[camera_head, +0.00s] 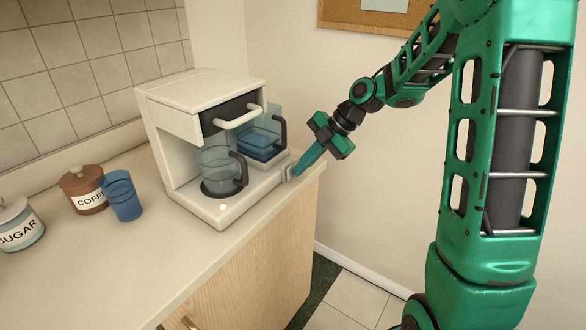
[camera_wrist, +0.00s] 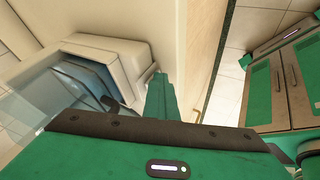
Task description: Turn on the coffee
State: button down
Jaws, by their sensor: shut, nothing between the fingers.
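A white coffee machine (camera_head: 205,100) stands at the right end of the counter. A glass carafe with a dark handle (camera_head: 222,168) sits on its dark round plate. A small pale round spot (camera_head: 223,207) shows on the front of its base. My gripper (camera_head: 290,173) is shut and empty, with its tips at the right front corner of the base. I cannot tell whether they touch it. In the wrist view my gripper (camera_wrist: 158,78) points at the edge of a white base (camera_wrist: 128,60) with a bluish clear container (camera_wrist: 85,75) on it.
A blue cup (camera_head: 122,195), a brown coffee jar (camera_head: 83,190) and a sugar jar (camera_head: 17,224) stand left on the counter (camera_head: 150,250). A wall is close on the right. Free floor (camera_head: 350,300) lies beside the cabinet.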

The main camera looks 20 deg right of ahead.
jog(key=shift+a, duration=0.35)
jog(key=shift+s+a, duration=0.4)
jog(key=shift+s, duration=0.2)
jog(key=shift+d, duration=0.15)
jog(key=s+d+r, duration=0.5)
jog(key=d+r, duration=0.2)
jog(key=r, duration=0.1)
jog(key=shift+s+d, duration=0.2)
jog(key=shift+s, duration=0.15)
